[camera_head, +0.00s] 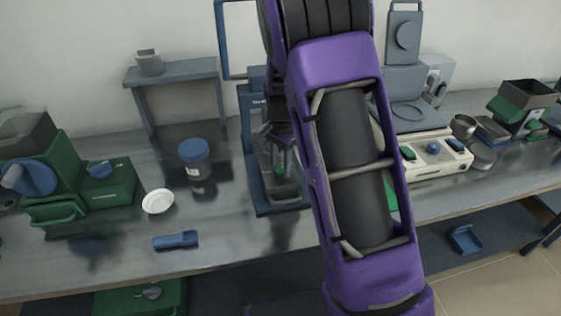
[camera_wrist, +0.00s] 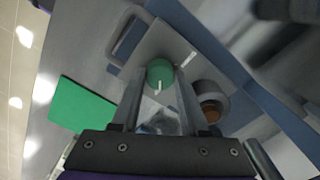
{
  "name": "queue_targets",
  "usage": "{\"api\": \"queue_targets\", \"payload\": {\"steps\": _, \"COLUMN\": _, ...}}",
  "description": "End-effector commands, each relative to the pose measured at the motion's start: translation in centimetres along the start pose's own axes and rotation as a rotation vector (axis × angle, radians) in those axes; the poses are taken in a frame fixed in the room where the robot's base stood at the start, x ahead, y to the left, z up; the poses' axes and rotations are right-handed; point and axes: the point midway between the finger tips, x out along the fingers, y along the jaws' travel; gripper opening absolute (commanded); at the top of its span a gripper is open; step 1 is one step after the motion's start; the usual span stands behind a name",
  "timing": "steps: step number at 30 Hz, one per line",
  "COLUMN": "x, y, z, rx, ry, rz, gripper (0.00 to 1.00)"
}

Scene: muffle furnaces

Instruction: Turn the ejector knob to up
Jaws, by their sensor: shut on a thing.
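The ejector knob (camera_wrist: 160,72) is a round green knob with a white pointer line, on a grey plate in the wrist view. Its pointer runs toward the bottom of that picture. A separate white mark (camera_wrist: 188,59) lies on the plate to the upper right. My gripper (camera_wrist: 161,76) has one finger on each side of the knob and is shut on it. In the head view my gripper (camera_head: 277,150) reaches down into the blue press-like machine (camera_head: 250,130). My purple arm hides much of that machine's right side there.
A blue-lidded jar (camera_head: 195,158), a white dish (camera_head: 158,201) and a blue block (camera_head: 176,240) lie left of the machine. A green machine (camera_head: 105,190) stands farther left. A cream-coloured device (camera_head: 437,160) stands to the right. Bare bench shows in front.

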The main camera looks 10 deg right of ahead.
Motion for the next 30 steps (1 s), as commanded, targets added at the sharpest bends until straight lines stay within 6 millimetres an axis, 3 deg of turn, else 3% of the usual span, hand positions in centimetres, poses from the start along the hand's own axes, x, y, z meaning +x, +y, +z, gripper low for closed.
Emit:
{"api": "queue_targets", "payload": {"steps": 9, "x": -0.03, "y": 0.00, "z": 0.02, "rx": 0.107, "ry": 0.000, "rz": 0.001, "gripper": 0.00}}
{"api": "queue_targets", "payload": {"steps": 24, "x": 0.01, "y": 0.01, "z": -0.01, "rx": 0.125, "ry": 0.000, "rz": 0.000, "gripper": 0.00}}
{"api": "queue_targets", "payload": {"steps": 25, "x": 0.01, "y": 0.01, "z": -0.01, "rx": 0.125, "ry": 0.000, "rz": 0.000, "gripper": 0.46}}
{"api": "queue_targets", "payload": {"steps": 30, "x": 0.01, "y": 0.01, "z": -0.01, "rx": 0.124, "ry": 0.000, "rz": 0.000, "gripper": 0.74}}
